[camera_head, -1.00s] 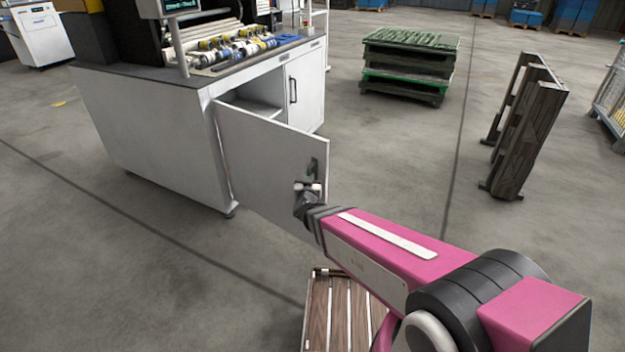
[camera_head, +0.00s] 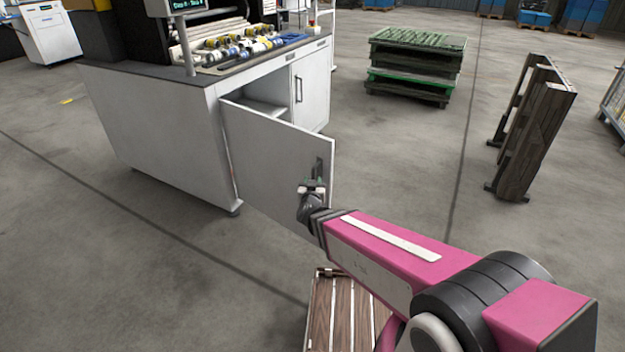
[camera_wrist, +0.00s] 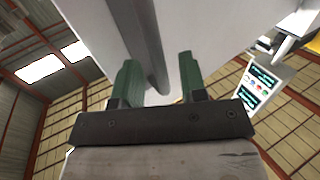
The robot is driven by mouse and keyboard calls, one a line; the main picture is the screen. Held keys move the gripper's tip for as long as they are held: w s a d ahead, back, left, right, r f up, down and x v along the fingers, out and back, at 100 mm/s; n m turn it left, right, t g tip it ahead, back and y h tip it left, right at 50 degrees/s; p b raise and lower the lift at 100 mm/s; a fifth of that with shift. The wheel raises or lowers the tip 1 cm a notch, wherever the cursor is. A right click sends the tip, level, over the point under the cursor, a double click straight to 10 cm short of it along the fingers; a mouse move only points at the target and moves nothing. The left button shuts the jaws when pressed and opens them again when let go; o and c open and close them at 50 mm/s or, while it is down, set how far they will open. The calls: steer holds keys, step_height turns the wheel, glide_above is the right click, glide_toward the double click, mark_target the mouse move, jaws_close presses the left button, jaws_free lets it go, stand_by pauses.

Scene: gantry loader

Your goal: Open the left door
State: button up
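The left door (camera_head: 270,155) of the white cabinet (camera_head: 160,135) stands swung well open in the head view, with a dark upright handle (camera_head: 319,167) near its free edge. My gripper (camera_head: 312,186) is at the lower part of this handle. In the wrist view, the two green fingers of my gripper (camera_wrist: 158,85) are spread apart, with the grey handle bar (camera_wrist: 146,40) between them. The bar lies nearer the left finger; I cannot tell if it touches. A gap shows on the right. The white door panel also fills the upper middle of the wrist view (camera_wrist: 205,25).
The cabinet's right door (camera_head: 313,90) is closed. A wooden slatted pallet (camera_head: 345,310) lies on the floor below my arm. Stacked green pallets (camera_head: 415,65) and upright wooden pallets (camera_head: 535,125) stand to the right. The floor left of the open door is clear.

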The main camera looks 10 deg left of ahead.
steer(key=s, duration=0.8)
steer(key=shift+s+d, duration=0.2)
steer(key=shift+s, duration=0.05)
steer(key=w+d+f+n+g+y, duration=0.35)
steer(key=w+d+g, duration=0.25)
steer(key=d+g, duration=0.25)
steer(key=s+d+m+g+h, duration=0.2)
steer(key=s+d+g, duration=0.1)
steer(key=d, duration=0.7)
steer(key=s+d+m+g+h, duration=0.2)
steer(key=s+d+g, duration=0.2)
steer(key=d, duration=0.5)
steer(key=shift+s+d+g, duration=0.3)
steer(key=shift+d+g, duration=0.05)
steer(key=shift+g, duration=0.9)
steer(key=shift+a+h, duration=0.1)
steer(key=shift+h, duration=0.15)
